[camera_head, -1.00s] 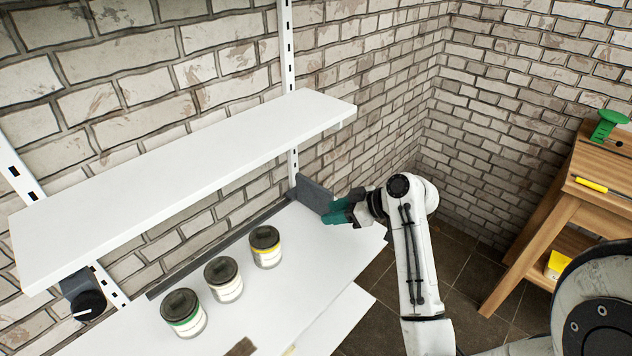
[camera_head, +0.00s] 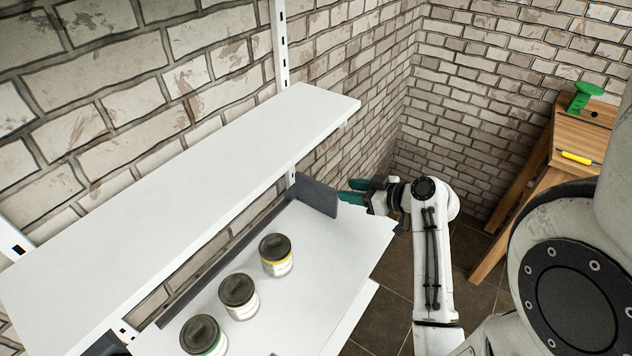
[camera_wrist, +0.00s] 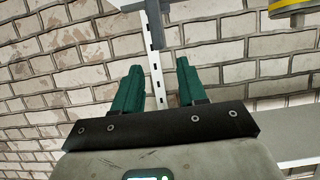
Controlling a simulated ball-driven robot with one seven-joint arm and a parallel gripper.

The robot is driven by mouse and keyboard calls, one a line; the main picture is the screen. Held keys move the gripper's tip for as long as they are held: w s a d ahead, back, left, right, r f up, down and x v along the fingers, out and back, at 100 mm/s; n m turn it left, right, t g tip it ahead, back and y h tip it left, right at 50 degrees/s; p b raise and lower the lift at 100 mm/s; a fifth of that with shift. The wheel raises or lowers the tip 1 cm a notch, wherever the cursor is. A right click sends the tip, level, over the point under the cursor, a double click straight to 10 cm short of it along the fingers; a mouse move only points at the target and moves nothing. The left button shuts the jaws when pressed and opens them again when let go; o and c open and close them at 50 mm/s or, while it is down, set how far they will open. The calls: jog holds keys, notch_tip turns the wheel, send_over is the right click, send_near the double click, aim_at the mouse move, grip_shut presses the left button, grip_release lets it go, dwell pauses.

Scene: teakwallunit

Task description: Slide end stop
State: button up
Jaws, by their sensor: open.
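The end stop (camera_head: 317,196) is a dark grey upright plate at the far right end of the lower white shelf (camera_head: 335,245), joined to a grey rail (camera_head: 225,255) along the shelf's back. My gripper (camera_head: 355,190), with green fingers, is just right of the plate, on its outer side. The plate partly hides the fingertips, and contact cannot be told. In the wrist view my gripper (camera_wrist: 157,72) is open with nothing between its fingers; a white slotted upright and brick wall show behind.
Three lidded jars stand in a row on the lower shelf; the nearest to the plate has a yellow band (camera_head: 276,255). An upper white shelf (camera_head: 190,195) overhangs the rail. A wooden bench (camera_head: 580,140) with a green tool stands at right.

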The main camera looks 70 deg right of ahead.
aim_at(327, 187)
jog(key=p+x, duration=0.1)
jog(key=x, duration=0.9)
jog(key=shift+w+p, duration=0.1)
jog(key=shift+p, duration=0.25)
grip_shut()
